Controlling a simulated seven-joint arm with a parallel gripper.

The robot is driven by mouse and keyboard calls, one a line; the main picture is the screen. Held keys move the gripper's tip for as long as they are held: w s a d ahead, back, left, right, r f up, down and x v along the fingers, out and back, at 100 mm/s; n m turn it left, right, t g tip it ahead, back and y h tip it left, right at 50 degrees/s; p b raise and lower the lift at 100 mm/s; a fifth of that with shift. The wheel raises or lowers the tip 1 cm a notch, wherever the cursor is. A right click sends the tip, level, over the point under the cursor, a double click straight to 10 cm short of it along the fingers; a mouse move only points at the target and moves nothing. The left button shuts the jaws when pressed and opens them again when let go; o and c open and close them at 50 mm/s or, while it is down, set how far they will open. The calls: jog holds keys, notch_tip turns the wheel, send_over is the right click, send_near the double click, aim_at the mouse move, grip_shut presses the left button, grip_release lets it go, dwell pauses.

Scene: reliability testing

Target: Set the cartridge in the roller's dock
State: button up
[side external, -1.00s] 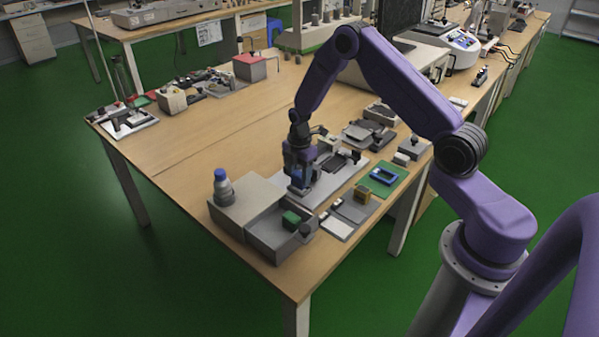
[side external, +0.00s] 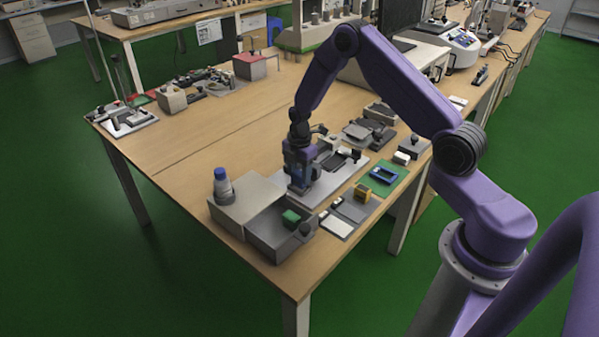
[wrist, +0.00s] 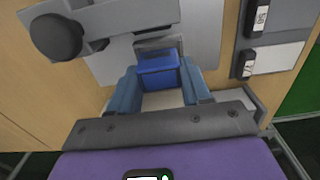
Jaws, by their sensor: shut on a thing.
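My gripper (side external: 299,184) is low over the light grey plate in the middle of the bench's near part. In the wrist view its two blue fingers are shut on a darker blue block, which I take as the cartridge (wrist: 158,72). The block sits between the fingertips, right at a grey slotted fixture (wrist: 157,44), likely the dock. I cannot tell whether the block is seated in it or just above it. A grey arm with a dark round knob (wrist: 56,37), perhaps the roller part, crosses at the upper left of the wrist view.
A grey box with a blue-capped bottle (side external: 222,185) and an open grey tray (side external: 262,236) with a green block (side external: 291,218) stand close in front. A green mat with a blue frame (side external: 384,175) and a yellow block (side external: 362,192) lie to the right.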

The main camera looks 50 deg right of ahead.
aim_at(299, 173)
jog(key=shift+f, duration=0.95)
dwell(0.8)
jog(key=o, duration=1.1)
jog(key=shift+r, duration=0.1)
jog(key=shift+r, duration=2.9)
